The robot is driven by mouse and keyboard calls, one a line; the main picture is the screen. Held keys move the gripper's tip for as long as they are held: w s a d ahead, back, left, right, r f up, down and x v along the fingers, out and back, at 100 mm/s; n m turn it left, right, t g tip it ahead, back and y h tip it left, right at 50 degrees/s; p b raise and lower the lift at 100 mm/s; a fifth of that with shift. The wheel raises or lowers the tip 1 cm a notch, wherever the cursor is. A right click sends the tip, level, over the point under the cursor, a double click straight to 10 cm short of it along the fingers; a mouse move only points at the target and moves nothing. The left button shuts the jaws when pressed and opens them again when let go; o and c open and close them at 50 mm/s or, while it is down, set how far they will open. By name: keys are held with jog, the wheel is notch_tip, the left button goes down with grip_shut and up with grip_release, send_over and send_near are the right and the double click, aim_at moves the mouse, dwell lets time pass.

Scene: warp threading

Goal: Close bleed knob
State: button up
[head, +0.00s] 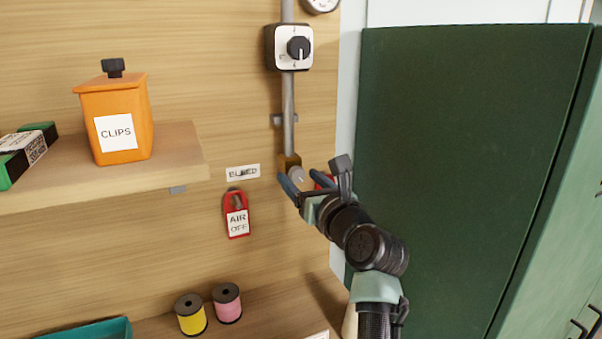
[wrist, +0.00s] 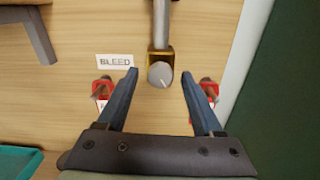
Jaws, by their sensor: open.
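The bleed knob (wrist: 160,75) is a small round grey knob with a white pointer line, on a brass fitting (wrist: 160,58) at the lower end of a grey pipe. In the head view the knob (head: 297,175) is partly hidden by my gripper. My gripper (head: 306,180) is open, with one finger on each side of the knob. In the wrist view the open fingers of my gripper (wrist: 158,73) stand apart from the knob, with gaps on both sides. The BLEED label (wrist: 115,60) is on the wooden wall left of the knob.
A red AIR OFF tag (head: 237,215) hangs below the label, and another red item (wrist: 208,88) is right of the knob. A rotary switch (head: 298,48) is above on the pipe. A shelf (head: 180,160) juts out at left; a green cabinet (head: 450,150) stands close at right.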

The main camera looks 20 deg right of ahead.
jog(key=shift+w, duration=0.3)
grip_shut()
dwell(0.5)
